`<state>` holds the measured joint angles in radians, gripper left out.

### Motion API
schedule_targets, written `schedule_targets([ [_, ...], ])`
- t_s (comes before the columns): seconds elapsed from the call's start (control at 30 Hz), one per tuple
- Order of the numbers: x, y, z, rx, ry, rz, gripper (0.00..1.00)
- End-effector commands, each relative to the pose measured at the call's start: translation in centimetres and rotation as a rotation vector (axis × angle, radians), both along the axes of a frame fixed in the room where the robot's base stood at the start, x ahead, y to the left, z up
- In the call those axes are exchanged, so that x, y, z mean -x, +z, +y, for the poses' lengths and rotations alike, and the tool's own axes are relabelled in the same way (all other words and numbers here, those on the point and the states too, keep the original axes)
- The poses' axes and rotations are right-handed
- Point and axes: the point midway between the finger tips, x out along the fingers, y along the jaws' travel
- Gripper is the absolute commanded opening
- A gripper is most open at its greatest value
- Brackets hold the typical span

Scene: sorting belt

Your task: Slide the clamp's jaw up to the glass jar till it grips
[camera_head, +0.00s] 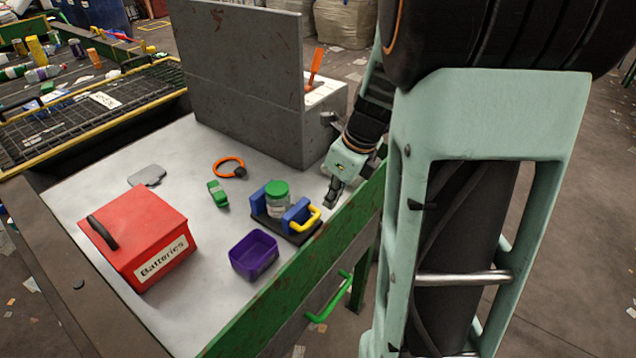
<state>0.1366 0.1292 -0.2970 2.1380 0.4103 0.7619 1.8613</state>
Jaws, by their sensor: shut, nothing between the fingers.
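The glass jar (278,205) with a green lid (277,188) stands upright between the blue jaws of the clamp. The clamp has a dark base (262,219), one blue jaw (258,201) at the left and another blue jaw (296,214) at the right with a yellow handle (309,219). I cannot tell whether the jaws touch the jar. My gripper (331,199) is shut and empty. It hangs to the right of the clamp, near the table's right edge, apart from the handle.
A purple bin (254,255) stands in front of the clamp. A red battery box (142,241) is at the left. A green item (217,194), an orange ring (229,167) and a grey plate (147,175) lie behind. A tall grey panel (245,80) blocks the back.

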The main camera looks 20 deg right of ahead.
Motion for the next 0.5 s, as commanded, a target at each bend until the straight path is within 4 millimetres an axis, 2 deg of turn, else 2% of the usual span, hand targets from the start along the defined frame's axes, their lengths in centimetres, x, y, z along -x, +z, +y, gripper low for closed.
schedule_targets([
  [0.03, -0.2, -1.3, 0.2, -0.001, 0.001, 0.003, 0.00],
  [0.2, -0.9, -4.3, 0.7, -0.001, 0.001, 0.004, 0.00],
  [0.33, -1.4, -6.0, 1.0, -0.001, 0.001, 0.003, 0.00],
  [0.5, -1.7, -7.0, 1.1, -0.001, 0.000, 0.001, 0.00],
])
